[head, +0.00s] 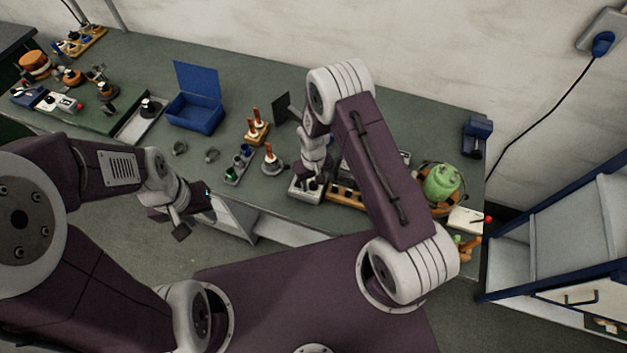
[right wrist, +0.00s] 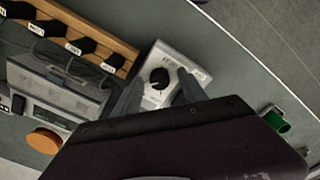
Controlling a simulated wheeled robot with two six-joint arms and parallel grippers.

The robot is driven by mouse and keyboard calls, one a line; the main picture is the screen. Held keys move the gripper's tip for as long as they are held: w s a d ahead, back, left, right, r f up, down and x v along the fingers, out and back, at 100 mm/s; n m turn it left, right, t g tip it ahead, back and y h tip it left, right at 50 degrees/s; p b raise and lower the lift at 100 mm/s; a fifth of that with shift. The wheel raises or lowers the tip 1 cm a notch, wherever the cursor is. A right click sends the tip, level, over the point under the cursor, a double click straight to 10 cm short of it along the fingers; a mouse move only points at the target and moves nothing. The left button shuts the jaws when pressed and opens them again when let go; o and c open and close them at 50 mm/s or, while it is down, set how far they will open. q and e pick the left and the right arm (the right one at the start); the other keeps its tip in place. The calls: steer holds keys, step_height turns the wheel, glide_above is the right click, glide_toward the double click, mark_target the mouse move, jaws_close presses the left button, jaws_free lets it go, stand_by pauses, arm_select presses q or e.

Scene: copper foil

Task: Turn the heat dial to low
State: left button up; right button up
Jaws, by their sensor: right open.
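The heat dial (right wrist: 158,78) is a small black round knob on a pale grey control box (right wrist: 182,68). In the right wrist view my right gripper (right wrist: 158,92) is open, with one finger to each side of the dial in the picture. I cannot tell whether either finger touches it. The printed marks by the dial are too small to read. In the head view the control box (head: 299,193) is on the bench, partly covered by my right gripper (head: 312,178). My left gripper (head: 194,212) is at the bench's front edge, empty, with its fingers apart.
On the bench, a blue open box (head: 195,112), wooden-handled tools (head: 257,130) and a green round vessel (head: 441,183) stand around.

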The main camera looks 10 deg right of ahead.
jaws_close()
steer(key=shift+n, duration=0.3)
steer(key=n+b, duration=0.1)
steer(key=n, duration=0.2)
steer(key=n+b, duration=0.2)
steer(key=n, duration=0.3)
steer(key=n+b, duration=0.1)
steer(key=n, duration=0.3)
steer(key=shift+w+n, duration=0.1)
steer(key=shift+n, duration=0.3)
steer(key=shift+r+n, duration=0.1)
steer(key=shift+n, duration=2.1)
steer(key=shift+b, duration=0.3)
